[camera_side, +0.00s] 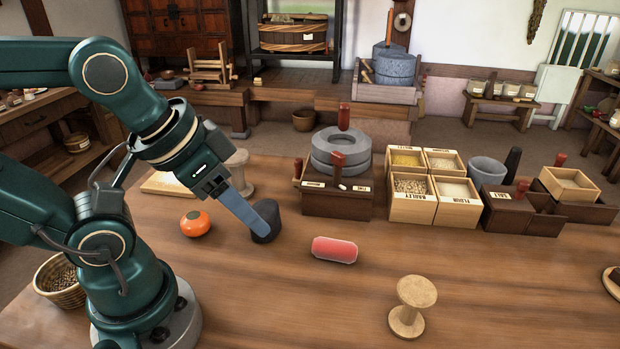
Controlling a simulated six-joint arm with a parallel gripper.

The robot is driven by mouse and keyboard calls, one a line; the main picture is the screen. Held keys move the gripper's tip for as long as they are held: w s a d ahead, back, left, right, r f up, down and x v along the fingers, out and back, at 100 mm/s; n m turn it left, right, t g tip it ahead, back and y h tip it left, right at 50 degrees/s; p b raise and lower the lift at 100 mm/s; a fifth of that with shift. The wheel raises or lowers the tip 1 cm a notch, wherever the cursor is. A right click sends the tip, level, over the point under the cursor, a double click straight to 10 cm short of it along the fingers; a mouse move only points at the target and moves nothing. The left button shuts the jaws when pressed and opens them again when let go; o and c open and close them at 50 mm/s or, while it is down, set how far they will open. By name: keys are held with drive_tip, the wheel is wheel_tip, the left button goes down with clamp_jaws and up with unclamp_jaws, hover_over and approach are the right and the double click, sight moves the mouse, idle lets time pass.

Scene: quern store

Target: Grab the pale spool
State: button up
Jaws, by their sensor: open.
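Two spool-shaped things stand upright on the wooden table (480,290). A light tan wooden spool (408,292) is at the front, right of centre, clear of everything. A paler, greyish-beige spool (239,160) stands farther back, partly hidden behind my gripper. My gripper (258,232) points down and right over the table, left of centre. Its blue fingers show nearly edge-on, open, with nothing seen between them. The fingertips overlap a dark grey lump (271,213) in the picture; I cannot tell whether they touch it. The tan spool is well right of and nearer the camera than my gripper.
A pink-red cylinder (334,250) lies between my gripper and the tan spool. Behind stand a stone quern (338,165), wooden grain boxes (413,212) and a grey mortar (487,172). The front right of the table is mostly free.

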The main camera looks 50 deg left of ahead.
drive_tip(key=o, duration=0.8)
drive_tip(key=w+a+r+m+t+y, duration=0.1)
drive_tip(key=w+r+t, duration=0.2)
drive_tip(key=w, duration=0.3)
drive_tip(key=w+a+r+m+t, duration=0.1)
drive_tip(key=w+r+t, duration=0.2)
drive_tip(key=w+r, duration=0.15)
drive_tip(key=m+g+h, duration=0.3)
drive_tip(key=m+h, duration=0.7)
drive_tip(key=h, duration=0.3)
hover_over(415, 288)
drive_tip(key=a, duration=0.2)
drive_tip(key=f, duration=0.8)
drive_tip(key=w+f, duration=0.1)
drive_tip(key=f, duration=0.3)
drive_tip(key=shift+d, duration=0.1)
drive_tip(key=shift+g, duration=0.7)
drive_tip(key=f, duration=0.1)
drive_tip(key=s+f, duration=0.1)
drive_tip(key=f, duration=0.3)
drive_tip(key=shift+s+d, duration=0.3)
drive_tip(key=shift+s, duration=0.1)
drive_tip(key=shift+y, duration=0.3)
drive_tip(key=shift+x, duration=2.5)
